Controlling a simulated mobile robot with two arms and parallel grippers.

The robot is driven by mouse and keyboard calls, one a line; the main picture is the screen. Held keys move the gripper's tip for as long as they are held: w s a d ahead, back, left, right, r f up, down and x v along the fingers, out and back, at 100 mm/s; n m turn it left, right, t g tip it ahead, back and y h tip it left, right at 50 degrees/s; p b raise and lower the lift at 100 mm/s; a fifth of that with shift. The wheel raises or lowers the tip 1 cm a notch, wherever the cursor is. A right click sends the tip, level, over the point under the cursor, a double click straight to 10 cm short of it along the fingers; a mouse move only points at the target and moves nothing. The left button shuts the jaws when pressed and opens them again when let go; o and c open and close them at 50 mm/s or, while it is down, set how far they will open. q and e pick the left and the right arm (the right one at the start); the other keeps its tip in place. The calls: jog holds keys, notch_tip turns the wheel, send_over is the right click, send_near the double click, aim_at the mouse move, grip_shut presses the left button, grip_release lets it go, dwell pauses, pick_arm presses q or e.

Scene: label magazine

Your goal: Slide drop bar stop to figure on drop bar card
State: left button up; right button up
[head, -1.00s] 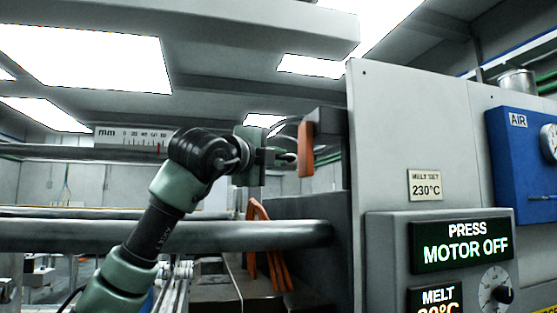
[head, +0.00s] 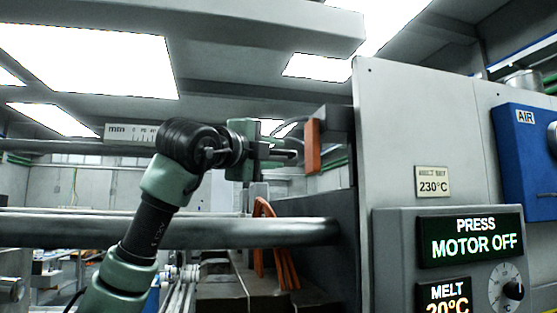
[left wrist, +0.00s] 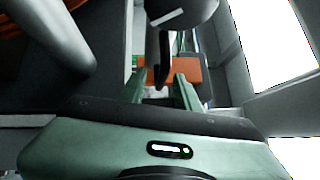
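A white millimetre scale (head: 131,132) is on a horizontal bar at the left in the head view; my left wrist covers its right part. My left gripper (head: 288,153) points right, close to an upright orange block (head: 312,146) on a dark bracket beside the grey cabinet. In the left wrist view, the green fingers of my left gripper (left wrist: 161,87) stand apart. A thin dark lever (left wrist: 163,60) shows between them, and an orange plate (left wrist: 186,72) lies beyond. I cannot tell if the fingers touch the lever, or which part is the stop. My right gripper is out of view.
The tall grey cabinet (head: 435,120) closes the right side. Its control panel (head: 398,250) reads PRESS MOTOR OFF.

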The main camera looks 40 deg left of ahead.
pick_arm(q)
jog(key=s, duration=0.1)
jog(key=s+b, duration=0.1)
jog(key=s, duration=0.3)
jog(key=shift+s+d+f+b, duration=0.25)
jog(key=shift+d+f+b, duration=0.05)
jog(key=shift+f+b, duration=0.1)
jog(key=w+p, duration=0.2)
jog(key=p, duration=0.3)
jog(key=w+r+p, duration=0.1)
jog(key=p, duration=0.5)
jog(key=w+a+p, duration=0.1)
jog(key=w+p, duration=0.1)
jog(key=p, duration=0.4)
jog(key=shift+w+r, duration=0.15)
jog(key=shift+w, duration=0.2)
jog(key=shift+w+p, duration=0.35)
jog(key=shift+w, duration=0.35)
